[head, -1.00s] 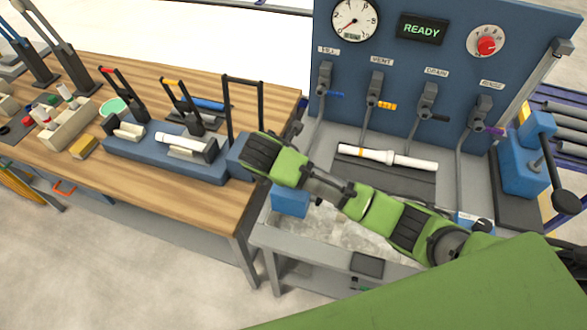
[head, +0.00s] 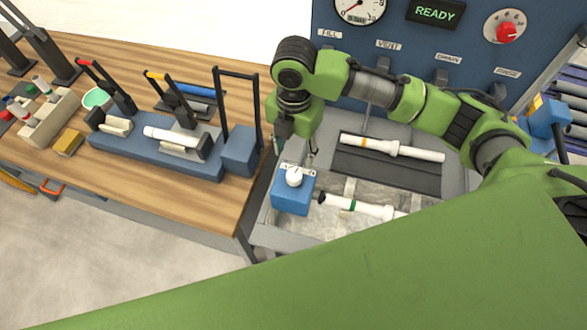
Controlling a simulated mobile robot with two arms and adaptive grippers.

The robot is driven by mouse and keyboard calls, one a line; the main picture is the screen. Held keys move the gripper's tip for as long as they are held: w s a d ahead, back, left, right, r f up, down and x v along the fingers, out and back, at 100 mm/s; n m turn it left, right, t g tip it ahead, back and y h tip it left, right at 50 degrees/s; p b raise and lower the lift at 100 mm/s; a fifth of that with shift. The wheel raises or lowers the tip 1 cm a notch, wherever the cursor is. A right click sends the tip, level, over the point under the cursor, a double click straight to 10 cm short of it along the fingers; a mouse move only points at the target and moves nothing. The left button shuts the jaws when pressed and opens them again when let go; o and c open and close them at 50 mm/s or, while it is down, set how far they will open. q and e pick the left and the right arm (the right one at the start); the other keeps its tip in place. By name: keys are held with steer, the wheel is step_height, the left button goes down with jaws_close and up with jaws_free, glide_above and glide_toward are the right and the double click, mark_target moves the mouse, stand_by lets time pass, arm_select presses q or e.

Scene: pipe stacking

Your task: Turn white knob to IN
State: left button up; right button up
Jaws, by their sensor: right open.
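The white knob (head: 294,178) sits on top of a blue box (head: 291,203) at the left end of the sink-like basin. A small white label lies behind the knob, partly hidden, and its words are too small to read. My right gripper (head: 302,158) points down just above and behind the knob. It is open and holds nothing; I cannot tell whether a finger touches the knob. My left gripper is not in view.
A white pipe with a yellow band (head: 390,148) lies on a dark mat. A wooden bench (head: 190,210) with a blue clamp fixture (head: 150,157) stands left. A blue panel (head: 395,62) rises behind.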

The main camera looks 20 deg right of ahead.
steer(key=p, duration=0.2)
glide_above(294, 174)
step_height(294, 174, down, 6)
steer(key=shift+s+r, duration=0.1)
steer(key=shift+s, duration=0.05)
step_height(294, 174, down, 4)
steer(key=shift+f, duration=0.7)
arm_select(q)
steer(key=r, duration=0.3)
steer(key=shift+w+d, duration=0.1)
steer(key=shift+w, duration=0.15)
arm_select(e)
steer(key=c, duration=1.1)
